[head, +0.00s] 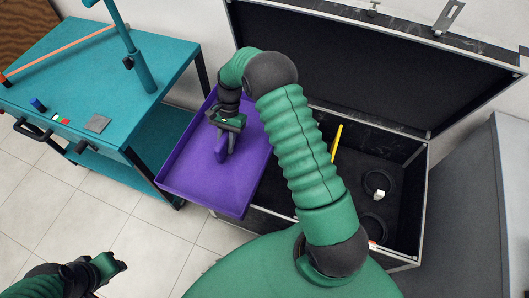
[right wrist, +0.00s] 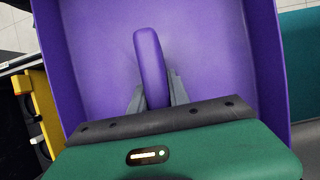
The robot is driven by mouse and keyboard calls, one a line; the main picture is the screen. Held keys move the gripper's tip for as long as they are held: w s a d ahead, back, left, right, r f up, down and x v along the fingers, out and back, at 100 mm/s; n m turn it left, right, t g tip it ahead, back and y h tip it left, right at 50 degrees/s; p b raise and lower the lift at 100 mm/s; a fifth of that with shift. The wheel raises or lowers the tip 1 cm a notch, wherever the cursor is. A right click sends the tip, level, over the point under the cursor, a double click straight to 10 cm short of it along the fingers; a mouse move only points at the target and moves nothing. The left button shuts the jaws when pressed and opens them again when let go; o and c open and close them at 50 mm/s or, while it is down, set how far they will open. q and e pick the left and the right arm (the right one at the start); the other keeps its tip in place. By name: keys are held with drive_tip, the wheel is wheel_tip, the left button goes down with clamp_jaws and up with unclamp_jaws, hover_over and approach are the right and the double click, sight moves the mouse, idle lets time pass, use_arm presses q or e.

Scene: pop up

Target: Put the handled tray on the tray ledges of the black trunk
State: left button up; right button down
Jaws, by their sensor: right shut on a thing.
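The purple handled tray (head: 190,181) is in the head view, held out over the left end of the open black trunk (head: 403,207). Part of it reaches left beyond the trunk, close to the teal cart. My right gripper (head: 221,143) is shut on the tray's upright handle, which shows between the fingers in the right wrist view (right wrist: 151,60). The tray looks empty, and slanted in the head view. My arm hides the middle of the trunk, and I cannot make out the tray ledges. My left gripper (head: 112,264) is low at the left, away from the tray; its fingers are unclear.
The trunk's lid (head: 340,65) stands open at the back. Inside the trunk are a yellow item (head: 337,140) and a small white object (head: 379,194). A teal cart (head: 85,75) stands at the left. A grey block (head: 490,200) stands close on the right.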

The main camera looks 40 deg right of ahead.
sight(265, 143)
drive_tip(key=s+d+b, duration=0.1)
drive_tip(key=d, duration=0.3)
drive_tip(key=s+d+b, duration=0.1)
drive_tip(key=s+d, duration=0.1)
drive_tip(key=d, duration=0.3)
drive_tip(key=s+d+b, duration=0.1)
drive_tip(key=s+d, duration=0.1)
drive_tip(key=d, duration=0.2)
drive_tip(key=shift+s+d+f, duration=0.15)
drive_tip(key=shift+s, duration=0.05)
drive_tip(key=f+b, duration=0.2)
drive_tip(key=f, duration=0.4)
drive_tip(key=shift+a+f, duration=0.1)
drive_tip(key=shift+a, duration=0.1)
wheel_tip(265, 143, down, 6)
drive_tip(key=b, duration=0.2)
drive_tip(key=shift+r+b, duration=0.2)
drive_tip(key=shift+b, duration=0.1)
drive_tip(key=c, duration=1.2)
unclamp_jaws()
drive_tip(key=shift+c, duration=0.2)
